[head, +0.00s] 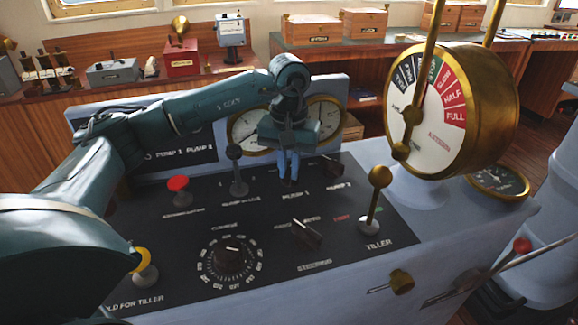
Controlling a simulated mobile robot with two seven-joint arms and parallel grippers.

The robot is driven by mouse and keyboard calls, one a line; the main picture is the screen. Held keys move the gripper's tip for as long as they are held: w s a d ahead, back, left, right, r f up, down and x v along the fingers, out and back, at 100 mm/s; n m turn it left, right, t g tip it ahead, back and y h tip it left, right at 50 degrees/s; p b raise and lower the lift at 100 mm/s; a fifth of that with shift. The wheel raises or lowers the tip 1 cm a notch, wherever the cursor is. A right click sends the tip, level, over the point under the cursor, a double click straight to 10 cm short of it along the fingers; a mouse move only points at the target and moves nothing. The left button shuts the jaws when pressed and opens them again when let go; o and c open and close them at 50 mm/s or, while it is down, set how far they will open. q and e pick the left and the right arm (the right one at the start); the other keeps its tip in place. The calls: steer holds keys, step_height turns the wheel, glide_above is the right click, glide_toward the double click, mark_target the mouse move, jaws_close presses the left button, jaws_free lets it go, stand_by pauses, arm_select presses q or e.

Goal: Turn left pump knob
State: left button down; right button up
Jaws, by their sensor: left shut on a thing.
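My left arm reaches in from the left over the black control panel (195,262). Its gripper (288,180) points down with its blue fingers just above the PUMP 1 label, shut on the left pump knob. The fingers hide most of that knob, so I cannot tell its angle. The right pump knob (333,167) is a dark knob just to the right, above the PUMP 2 label, apart from the fingers. My right gripper is not in view.
A grey-knobbed lever (236,168) and a red button (178,186) stand left of the gripper. A brass-knobbed tiller lever (375,198) stands to the right, below the large brass telegraph (470,110). A steering knob (308,235) and a round dial knob (230,257) sit nearer.

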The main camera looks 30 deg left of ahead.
mark_target(289, 171)
arm_select(q)
steer(key=c, duration=1.5)
jaws_free()
steer(key=shift+o, duration=0.2)
step_height(289, 171, up, 13)
steer(key=shift+r+p, duration=0.15)
steer(key=shift+p, duration=0.3)
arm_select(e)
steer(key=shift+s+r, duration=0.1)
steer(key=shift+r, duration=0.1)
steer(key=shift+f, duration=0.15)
